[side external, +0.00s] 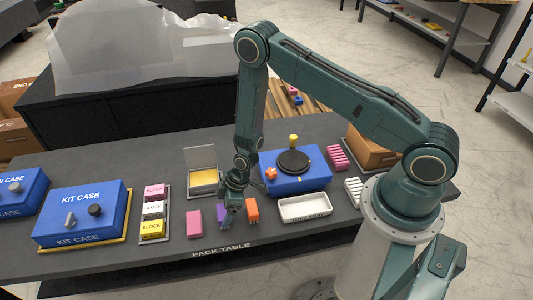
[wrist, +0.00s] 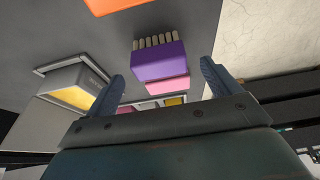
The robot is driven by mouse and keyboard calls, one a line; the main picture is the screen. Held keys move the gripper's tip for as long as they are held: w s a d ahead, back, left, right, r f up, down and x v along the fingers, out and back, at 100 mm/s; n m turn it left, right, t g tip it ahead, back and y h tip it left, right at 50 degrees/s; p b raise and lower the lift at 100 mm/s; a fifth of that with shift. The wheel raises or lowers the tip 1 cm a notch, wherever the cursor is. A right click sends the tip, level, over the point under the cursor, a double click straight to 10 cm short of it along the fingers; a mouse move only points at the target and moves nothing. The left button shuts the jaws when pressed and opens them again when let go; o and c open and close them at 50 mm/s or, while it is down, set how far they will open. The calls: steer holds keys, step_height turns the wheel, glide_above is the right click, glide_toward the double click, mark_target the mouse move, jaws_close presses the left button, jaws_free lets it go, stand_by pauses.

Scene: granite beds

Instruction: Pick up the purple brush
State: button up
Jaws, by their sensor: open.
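The purple brush (wrist: 158,62) shows in the wrist view with its pale bristles toward the top of the picture. It lies between the lines of my two fingers, and I cannot tell how far below them it is. In the side external view the purple brush (side external: 221,213) is partly hidden by my gripper (side external: 232,203), which points down just over it. In the wrist view my gripper (wrist: 162,70) has its fingers wide apart with nothing held between them.
A pink block (side external: 194,224) is left of the brush and an orange one (side external: 253,209) right of it. A white tray (side external: 305,208), a blue box (side external: 297,180) and a hinged-lid box (side external: 202,178) are near. Blue kit cases (side external: 80,214) stand left. The table's front edge is close.

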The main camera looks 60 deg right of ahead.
mark_target(222, 211)
steer(key=shift+x, duration=2.4)
steer(key=c, duration=1.1)
